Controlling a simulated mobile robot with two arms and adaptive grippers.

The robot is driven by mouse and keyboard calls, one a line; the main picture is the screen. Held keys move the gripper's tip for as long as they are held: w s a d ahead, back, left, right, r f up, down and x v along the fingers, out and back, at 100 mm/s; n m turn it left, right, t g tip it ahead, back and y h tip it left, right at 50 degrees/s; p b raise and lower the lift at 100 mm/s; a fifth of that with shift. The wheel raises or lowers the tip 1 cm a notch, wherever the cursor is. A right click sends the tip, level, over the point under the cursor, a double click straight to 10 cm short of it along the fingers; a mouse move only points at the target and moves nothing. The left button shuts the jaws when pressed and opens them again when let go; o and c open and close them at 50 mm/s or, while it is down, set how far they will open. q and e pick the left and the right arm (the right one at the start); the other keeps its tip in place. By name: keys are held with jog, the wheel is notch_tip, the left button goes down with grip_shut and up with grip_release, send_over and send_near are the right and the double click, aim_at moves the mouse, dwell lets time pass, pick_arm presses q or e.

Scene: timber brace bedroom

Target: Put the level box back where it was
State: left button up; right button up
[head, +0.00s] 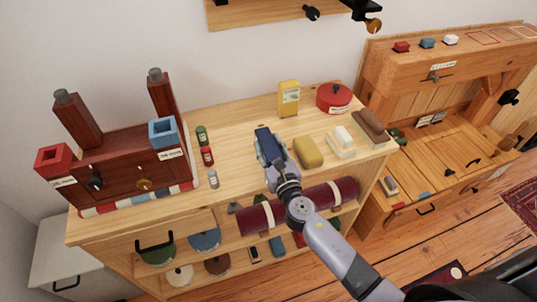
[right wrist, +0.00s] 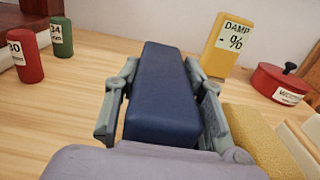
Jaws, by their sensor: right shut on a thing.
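My right gripper (head: 269,148) is shut on a dark blue box (head: 266,136) over the top of the wooden cabinet. In the right wrist view the blue box (right wrist: 163,90) sits between the two grey-green fingers, its long side pointing away from me. I cannot read any label on it, and I cannot tell whether its underside touches the cabinet top (head: 240,115). My left gripper is not in view.
A yellow sponge-like block (head: 308,152) lies close right of the gripper. A yellow damp meter (head: 289,98) and red round tin (head: 333,97) stand behind. Small red (head: 207,156) and green cylinders (head: 201,136) stand left, near the dark red wooden frame (head: 120,165). Bare wood lies between.

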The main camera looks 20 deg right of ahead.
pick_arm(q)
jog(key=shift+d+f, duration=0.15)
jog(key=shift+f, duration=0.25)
pick_arm(e)
jog(key=shift+f, duration=0.45)
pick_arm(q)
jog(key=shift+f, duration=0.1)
pick_arm(e)
jog(key=shift+f, duration=0.1)
jog(key=o, duration=1.3)
